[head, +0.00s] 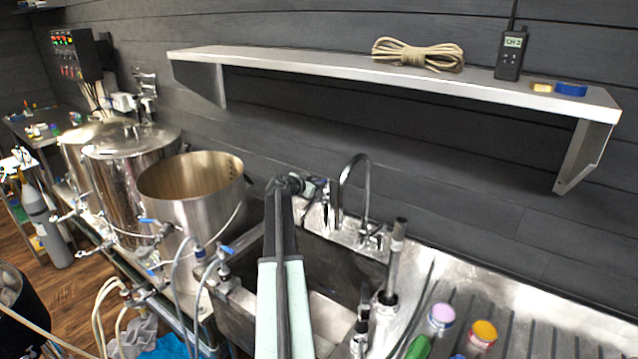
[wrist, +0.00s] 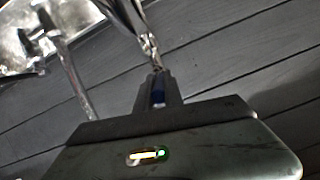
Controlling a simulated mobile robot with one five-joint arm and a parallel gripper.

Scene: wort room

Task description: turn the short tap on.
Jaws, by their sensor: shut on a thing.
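My arm reaches up over the sink in the head view, and my gripper (head: 316,186) is at the wall beside the base of the tall curved tap (head: 345,180). In the wrist view my gripper (wrist: 158,90) is shut on a small blue-marked handle, which joins a chrome fitting (wrist: 145,32) above the jaws. This looks like the short tap's handle. My arm and gripper hide most of the short tap in the head view, and I cannot tell how far its handle is turned. No running water is visible.
The steel sink (head: 330,312) lies below my arm. An upright metal pipe (head: 394,262) stands to the right. A large open pot (head: 192,205) stands to the left. A shelf (head: 330,70) with a rope coil (head: 417,54) and a radio (head: 511,55) hangs above.

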